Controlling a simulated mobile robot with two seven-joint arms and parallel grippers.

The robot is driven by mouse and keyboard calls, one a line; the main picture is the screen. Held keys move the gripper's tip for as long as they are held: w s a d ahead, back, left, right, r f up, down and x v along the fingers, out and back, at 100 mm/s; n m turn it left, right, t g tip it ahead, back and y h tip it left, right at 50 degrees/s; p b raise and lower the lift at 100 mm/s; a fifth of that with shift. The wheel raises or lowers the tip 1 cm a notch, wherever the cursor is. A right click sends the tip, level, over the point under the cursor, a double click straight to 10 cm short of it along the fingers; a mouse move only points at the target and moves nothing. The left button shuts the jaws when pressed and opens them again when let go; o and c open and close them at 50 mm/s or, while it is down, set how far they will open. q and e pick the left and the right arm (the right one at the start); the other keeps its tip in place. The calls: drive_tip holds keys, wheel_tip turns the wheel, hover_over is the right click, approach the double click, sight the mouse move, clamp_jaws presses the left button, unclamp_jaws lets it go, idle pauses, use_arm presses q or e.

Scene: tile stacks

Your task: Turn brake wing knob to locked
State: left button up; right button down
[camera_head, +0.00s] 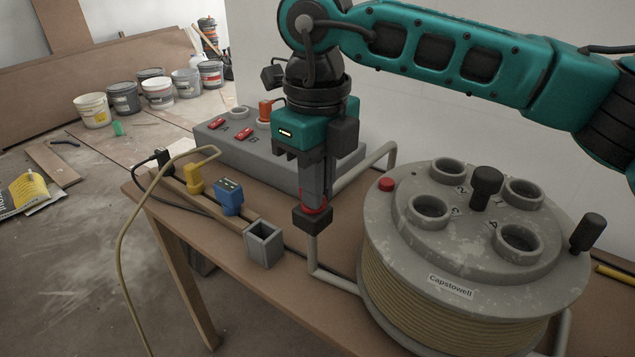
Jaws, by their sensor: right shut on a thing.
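My right gripper (313,200) points straight down and is shut at a small black block (312,219) with a red ring (314,206) on top. The brake wing knob appears to be between its fingers there, mostly hidden by them, so I cannot read its angle. The block sits by a grey tube of the frame of the cable reel (455,300), left of the reel. The reel is round and grey, labelled "Capstowell", with several sockets on top. My left gripper is not in view.
The reel carries a black centre knob (486,182), a black handle (588,232) and a red button (386,184). A grey box (215,138) with red switches stands behind my gripper. Left on the bench (235,252) are yellow (193,178) and blue (229,196) connectors and an open grey holder (263,244).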

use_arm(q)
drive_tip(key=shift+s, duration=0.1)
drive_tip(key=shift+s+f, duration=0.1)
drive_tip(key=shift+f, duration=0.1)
use_arm(e)
drive_tip(key=c, duration=1.2)
unclamp_jaws()
use_arm(q)
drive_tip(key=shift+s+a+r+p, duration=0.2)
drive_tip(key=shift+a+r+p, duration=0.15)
drive_tip(key=shift+p, duration=0.5)
use_arm(e)
wheel_tip(320, 180, up, 13)
